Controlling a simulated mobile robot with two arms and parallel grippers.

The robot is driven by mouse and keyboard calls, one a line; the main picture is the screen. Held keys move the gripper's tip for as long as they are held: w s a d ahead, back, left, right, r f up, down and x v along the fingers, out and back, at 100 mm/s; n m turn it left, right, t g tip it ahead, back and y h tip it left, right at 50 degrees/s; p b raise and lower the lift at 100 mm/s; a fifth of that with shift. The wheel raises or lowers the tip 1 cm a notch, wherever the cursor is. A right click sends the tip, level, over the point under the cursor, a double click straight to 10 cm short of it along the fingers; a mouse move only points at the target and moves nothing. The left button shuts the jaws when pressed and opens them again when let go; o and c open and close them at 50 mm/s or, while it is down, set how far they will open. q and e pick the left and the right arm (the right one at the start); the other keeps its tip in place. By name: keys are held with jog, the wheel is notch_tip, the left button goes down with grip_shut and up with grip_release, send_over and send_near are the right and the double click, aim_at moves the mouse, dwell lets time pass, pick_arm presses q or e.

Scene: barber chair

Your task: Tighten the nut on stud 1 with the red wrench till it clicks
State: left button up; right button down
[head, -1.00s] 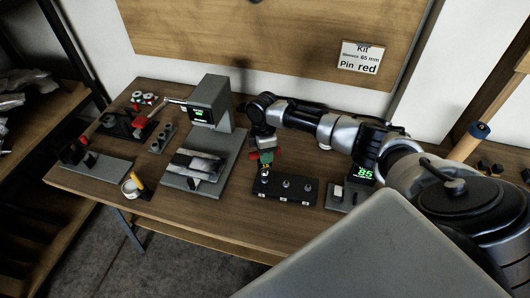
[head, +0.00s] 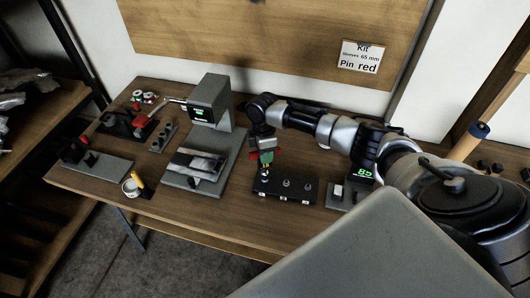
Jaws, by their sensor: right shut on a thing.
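My right gripper (head: 265,158) comes down from the right over the left end of a dark block (head: 302,194) with studs. It is shut on the red wrench (head: 253,154), which shows only as small red parts beside the fingers. A small yellow and pale tip shows just under the gripper, at the block's leftmost stud. The nut there is too small and covered to make out. Two other studs (head: 286,183) stand bare of the gripper to the right. My left gripper is not in view.
A small unit with a green display (head: 363,172) stands right of the block. A sign hangs on the back board (head: 359,56). The table's front strip is clear.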

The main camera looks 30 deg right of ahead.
jog(key=shift+f, duration=0.55)
dwell(0.4)
jog(key=shift+r+m, duration=0.15)
jog(key=shift+m, duration=0.25)
jog(key=shift+m+p, duration=0.8)
jog(key=shift+p, duration=0.1)
jog(key=shift+m+y+p, duration=0.3)
jog(key=shift+m+p, duration=0.25)
jog(key=shift+m, duration=0.45)
